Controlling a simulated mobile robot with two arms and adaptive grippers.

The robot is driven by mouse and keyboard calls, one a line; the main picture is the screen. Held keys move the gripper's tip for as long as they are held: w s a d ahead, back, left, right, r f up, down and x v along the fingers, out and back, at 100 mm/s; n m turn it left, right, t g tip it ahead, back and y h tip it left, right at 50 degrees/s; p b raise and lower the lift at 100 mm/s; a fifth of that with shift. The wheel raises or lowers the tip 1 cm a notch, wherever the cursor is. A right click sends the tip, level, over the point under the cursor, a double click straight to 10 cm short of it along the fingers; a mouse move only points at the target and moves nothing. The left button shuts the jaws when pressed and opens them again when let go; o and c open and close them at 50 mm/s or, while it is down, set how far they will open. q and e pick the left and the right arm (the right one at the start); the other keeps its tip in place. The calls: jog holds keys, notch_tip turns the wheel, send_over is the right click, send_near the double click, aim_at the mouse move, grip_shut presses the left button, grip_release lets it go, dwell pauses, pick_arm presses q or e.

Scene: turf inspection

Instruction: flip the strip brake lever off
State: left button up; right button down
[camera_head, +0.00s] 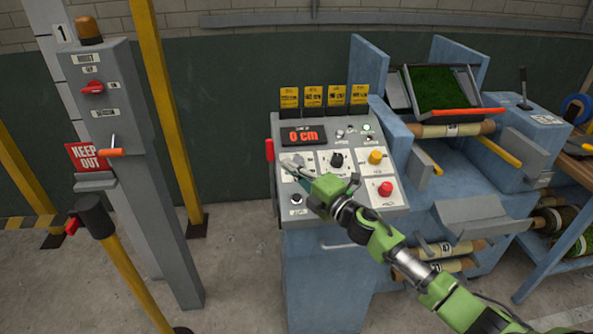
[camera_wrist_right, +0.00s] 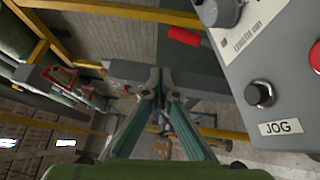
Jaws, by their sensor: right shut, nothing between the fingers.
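No label reading strip brake is legible, so I cannot tell which lever is the strip brake. A black upright lever (camera_head: 523,84) stands on a blue housing at the far right. An orange-handled lever (camera_head: 112,153) is on the grey post at left. A red part (camera_head: 269,150) sits at the console's left edge. My right gripper (camera_head: 291,162) is shut and empty, over the upper left of the sloped control panel (camera_head: 377,207), hiding what lies beneath it. In the right wrist view the gripper (camera_wrist_right: 160,84) has its fingertips together. My left gripper is out of view.
The panel has a red display (camera_head: 303,136), a yellow button (camera_head: 376,157), a red button (camera_head: 385,188) and a black knob (camera_head: 336,160). The wrist view shows a black JOG button (camera_wrist_right: 259,94). A yellow pole (camera_head: 169,115) stands left of the console; floor between them is clear.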

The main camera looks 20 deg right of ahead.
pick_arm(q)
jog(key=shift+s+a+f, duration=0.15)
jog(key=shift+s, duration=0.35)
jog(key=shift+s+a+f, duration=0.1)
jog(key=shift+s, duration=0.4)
pick_arm(e)
jog(key=shift+v, duration=1.15)
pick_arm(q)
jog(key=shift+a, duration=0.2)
pick_arm(e)
jog(key=shift+r, duration=0.25)
jog(key=shift+d, duration=0.1)
